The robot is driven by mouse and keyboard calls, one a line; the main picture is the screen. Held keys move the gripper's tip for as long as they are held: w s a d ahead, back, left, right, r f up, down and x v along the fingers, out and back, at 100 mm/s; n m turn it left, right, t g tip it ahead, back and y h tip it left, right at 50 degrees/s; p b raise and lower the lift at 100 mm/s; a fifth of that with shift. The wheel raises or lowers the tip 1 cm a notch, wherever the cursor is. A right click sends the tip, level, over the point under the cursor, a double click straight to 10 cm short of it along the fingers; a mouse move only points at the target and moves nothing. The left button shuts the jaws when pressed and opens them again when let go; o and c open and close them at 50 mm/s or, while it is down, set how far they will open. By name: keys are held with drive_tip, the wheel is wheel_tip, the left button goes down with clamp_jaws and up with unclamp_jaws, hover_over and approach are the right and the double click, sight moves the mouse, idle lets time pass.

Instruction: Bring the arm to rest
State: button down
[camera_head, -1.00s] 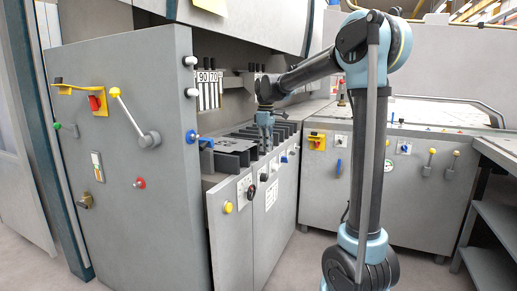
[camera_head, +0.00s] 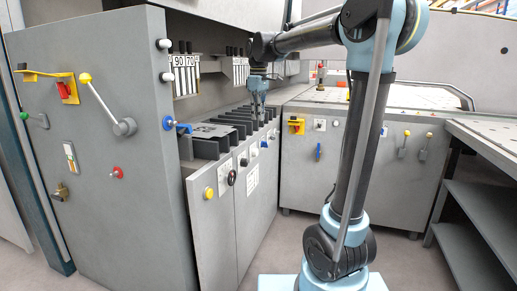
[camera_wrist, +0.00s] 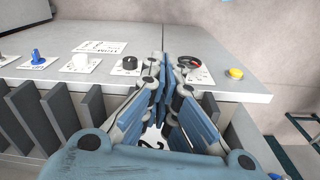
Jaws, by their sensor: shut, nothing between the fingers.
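My arm reaches left from its upright column to the panel bender (camera_head: 110,190). My gripper (camera_head: 258,112) points down, close above the row of dark tool segments (camera_head: 215,137) in the bender's opening. In the wrist view my gripper (camera_wrist: 160,66) has its blue-grey fingers drawn together at the tips, with nothing held. There, the fingertips overlap a black knob (camera_wrist: 130,65) and a black ring-shaped dial (camera_wrist: 190,63) on the control panel; whether they touch anything cannot be told.
A lever with a yellow knob (camera_head: 85,78) and a blue handle (camera_head: 176,125) stick out of the bender's side. A second grey cabinet (camera_head: 300,180) with knobs stands behind my arm. A shelved table (camera_head: 480,195) is at right. Floor shows between them.

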drive_tip(key=s+d+f+m, duration=0.3)
drive_tip(key=s+d+f, duration=0.2)
drive_tip(key=s+d, duration=0.3)
drive_tip(key=s+d+f+m+t, duration=0.1)
drive_tip(key=s+d+f+m, duration=0.3)
drive_tip(key=s+f, duration=0.7)
drive_tip(key=s+d+f+m, duration=0.5)
drive_tip(key=s+d+f, duration=0.3)
drive_tip(key=s+f, duration=0.3)
drive_tip(key=shift+d+f+t, duration=0.25)
drive_tip(key=shift+f+t, duration=0.15)
drive_tip(key=shift+f, duration=0.3)
drive_tip(key=shift+s, duration=0.1)
drive_tip(key=shift+w+f, duration=0.2)
drive_tip(key=shift+w, duration=0.25)
drive_tip(key=shift+s, duration=0.1)
